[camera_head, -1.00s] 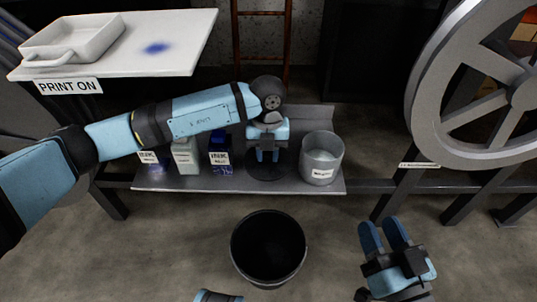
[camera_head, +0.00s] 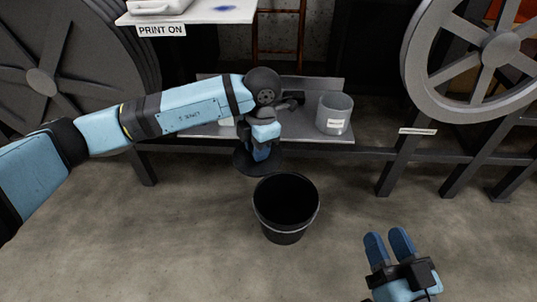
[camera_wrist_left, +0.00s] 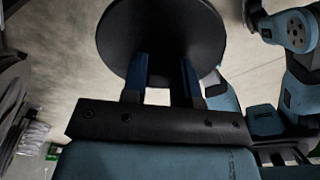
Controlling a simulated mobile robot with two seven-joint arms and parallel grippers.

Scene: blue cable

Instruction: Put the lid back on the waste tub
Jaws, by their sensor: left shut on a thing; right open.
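The waste tub (camera_head: 286,228) is a dark, round, open bucket on the floor at the middle of the head view. Its inside is dark. The lid (camera_head: 243,163) is a dark round disc. My left gripper (camera_head: 261,154) is shut on it and holds it in the air, to the upper left of the tub's opening. In the left wrist view the lid (camera_wrist_left: 165,35) fills the top middle, between and beyond the blue fingers; the grasped part is hard to make out. My right gripper (camera_head: 388,243) is open and empty, over the floor to the lower right of the tub.
A grey shelf (camera_head: 305,132) behind the tub carries a grey labelled container (camera_head: 334,113). A white table (camera_head: 200,14) with a "PRINT ON" sign (camera_head: 162,30) is at the top. Large wheels (camera_head: 500,52) stand at both sides. The floor around the tub is clear.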

